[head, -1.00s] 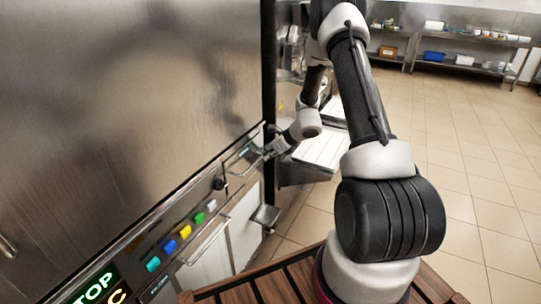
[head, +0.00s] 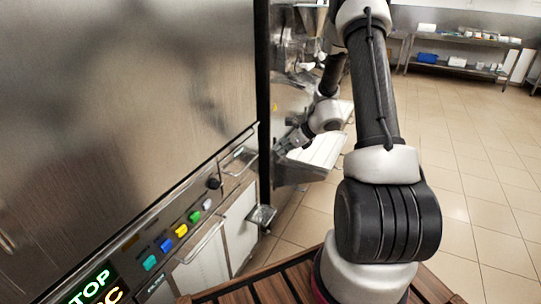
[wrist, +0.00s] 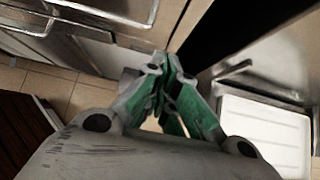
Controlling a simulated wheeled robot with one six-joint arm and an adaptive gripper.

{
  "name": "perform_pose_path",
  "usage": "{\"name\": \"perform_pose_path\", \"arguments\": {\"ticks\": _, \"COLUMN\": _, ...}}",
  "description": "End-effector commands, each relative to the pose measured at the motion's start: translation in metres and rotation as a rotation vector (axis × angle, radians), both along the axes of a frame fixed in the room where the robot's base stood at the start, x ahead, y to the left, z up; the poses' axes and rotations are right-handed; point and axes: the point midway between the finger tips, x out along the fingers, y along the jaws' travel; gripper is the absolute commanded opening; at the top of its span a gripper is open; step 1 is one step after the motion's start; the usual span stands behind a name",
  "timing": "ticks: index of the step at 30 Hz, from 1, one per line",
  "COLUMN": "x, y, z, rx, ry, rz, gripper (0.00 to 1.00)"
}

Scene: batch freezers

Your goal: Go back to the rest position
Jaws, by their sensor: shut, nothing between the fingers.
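My gripper (head: 283,147) is at the end of my arm, in the gap just right of the near steel freezer (head: 130,90). In the wrist view my gripper (wrist: 168,118) shows its green-sided fingers shut together with nothing between them. It appears clear of the freezer front and the white tray. My arm reaches away from my body and bends down to the wrist.
A white tray (wrist: 262,135) lies right of my gripper. Shelves (head: 462,55) stand far back; tiled floor at right is clear.

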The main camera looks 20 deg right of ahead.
Motion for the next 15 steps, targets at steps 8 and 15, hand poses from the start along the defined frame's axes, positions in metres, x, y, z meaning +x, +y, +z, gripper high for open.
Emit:
{"name": "perform_pose_path", "arguments": {"ticks": 8, "x": -0.017, "y": -0.013, "z": 0.021, "rx": -0.001, "ry": 0.0, "rz": 0.001, "gripper": 0.0}}
{"name": "perform_pose_path", "arguments": {"ticks": 15, "x": -0.018, "y": -0.012, "z": 0.022, "rx": -0.03, "ry": -0.026, "rz": 0.052, "gripper": 0.0}}
